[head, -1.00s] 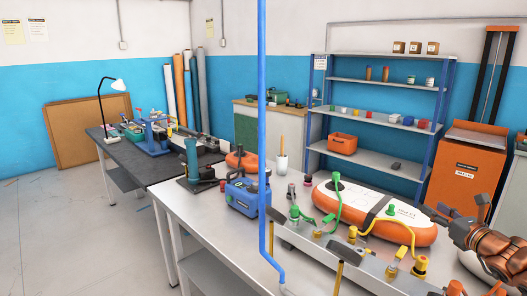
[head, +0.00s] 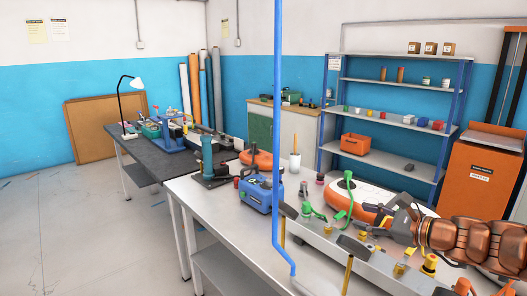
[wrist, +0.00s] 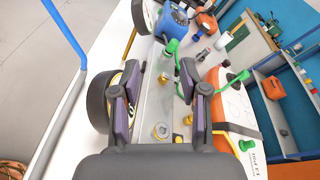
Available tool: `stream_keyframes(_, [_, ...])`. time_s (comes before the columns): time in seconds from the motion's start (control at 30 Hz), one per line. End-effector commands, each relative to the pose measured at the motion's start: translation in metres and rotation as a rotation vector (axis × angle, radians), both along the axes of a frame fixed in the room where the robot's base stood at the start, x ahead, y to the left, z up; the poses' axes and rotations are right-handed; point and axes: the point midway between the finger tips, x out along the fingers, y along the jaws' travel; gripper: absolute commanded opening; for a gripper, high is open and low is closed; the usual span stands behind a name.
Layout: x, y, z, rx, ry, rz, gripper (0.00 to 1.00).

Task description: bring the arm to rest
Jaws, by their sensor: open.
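My gripper (wrist: 163,92) is open and empty in the wrist view, its two dark, purple-sided fingers spread apart. It is over the grey metal rail (wrist: 158,108) on the white workbench, with brass fittings showing between and below the fingers. Whether the fingers touch anything cannot be told.
A blue upright pipe (head: 278,120) stands at the near side of the white workbench (head: 215,207). A blue pump box (head: 257,195) and green-handled valves (head: 345,200) stand close by. Shelves (head: 393,85) are behind. The floor (head: 80,230) at left is clear.

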Motion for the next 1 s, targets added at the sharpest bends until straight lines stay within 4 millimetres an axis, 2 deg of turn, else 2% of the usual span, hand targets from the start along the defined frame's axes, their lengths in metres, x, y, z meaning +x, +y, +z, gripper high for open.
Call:
stream_keyframes(0.03, [-0.012, 0.030, -0.001, -0.070, -0.010, 0.083, 0.44])
stream_keyframes(0.17, [-0.055, 0.096, -0.015, -0.264, -0.040, 0.313, 0.44])
stream_keyframes(0.2, [-0.071, 0.114, -0.020, -0.328, -0.051, 0.388, 0.44])
stream_keyframes(0.3, [-0.117, 0.150, -0.040, -0.490, -0.072, 0.583, 0.44])
stream_keyframes(0.4, [-0.164, 0.171, -0.061, -0.645, -0.092, 0.777, 0.44])
stream_keyframes(0.57, [-0.238, 0.174, -0.093, -0.888, -0.112, 1.072, 0.44])
stream_keyframes(0.6, [-0.256, 0.170, -0.100, -0.944, -0.113, 1.143, 0.44])
stream_keyframes(0.7, [-0.290, 0.153, -0.113, -1.069, -0.111, 1.295, 0.44])
stream_keyframes(0.9, [-0.336, 0.118, -0.126, -1.238, -0.089, 1.507, 0.44])
stream_keyframes(1.0, [-0.351, 0.101, -0.129, -1.301, -0.076, 1.586, 0.44])
